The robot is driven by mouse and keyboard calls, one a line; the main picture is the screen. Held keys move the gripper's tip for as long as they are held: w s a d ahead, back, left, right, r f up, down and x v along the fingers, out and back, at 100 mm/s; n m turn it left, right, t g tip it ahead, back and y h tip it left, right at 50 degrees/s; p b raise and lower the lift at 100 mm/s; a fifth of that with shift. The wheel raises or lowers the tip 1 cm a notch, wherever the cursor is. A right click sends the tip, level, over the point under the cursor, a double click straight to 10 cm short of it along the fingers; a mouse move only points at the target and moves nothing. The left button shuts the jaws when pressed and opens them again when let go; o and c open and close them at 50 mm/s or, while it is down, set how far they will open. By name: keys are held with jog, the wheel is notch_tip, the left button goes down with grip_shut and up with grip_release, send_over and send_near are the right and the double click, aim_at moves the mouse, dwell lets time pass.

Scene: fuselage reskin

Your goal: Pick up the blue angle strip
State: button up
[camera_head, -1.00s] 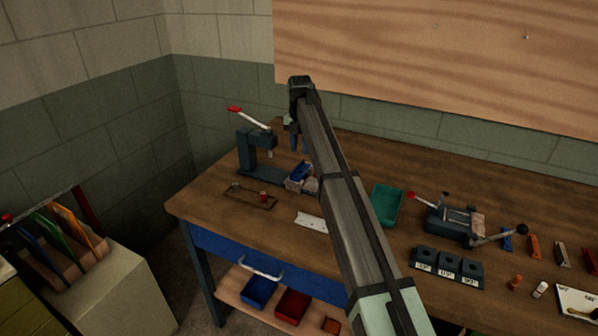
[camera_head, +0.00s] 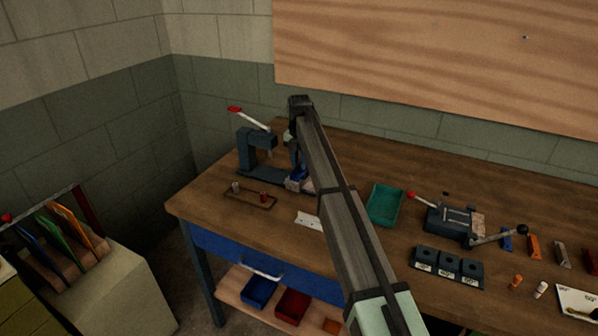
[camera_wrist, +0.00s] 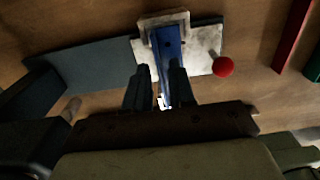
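The blue angle strip (camera_wrist: 168,48) lies on a pale, worn metal block (camera_wrist: 205,42) in the wrist view. My gripper (camera_wrist: 160,78) has its two dark fingers apart, one on each side of the strip's near end. The right finger covers part of the strip's edge; I cannot tell whether either finger touches it. In the head view my gripper (camera_head: 296,160) hangs down at the back left of the bench, beside the press (camera_head: 247,152). A small blue part (camera_head: 299,174) shows just below it.
A red ball (camera_wrist: 222,66) sits beside the block; red (camera_wrist: 293,35) and green (camera_wrist: 315,65) bars lie to the right. On the bench are a small frame (camera_head: 240,199), a white plate (camera_head: 309,221), a green tray (camera_head: 372,208) and a clamp device (camera_head: 452,222).

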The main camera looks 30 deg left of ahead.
grip_shut()
jog(key=shift+r, duration=0.15)
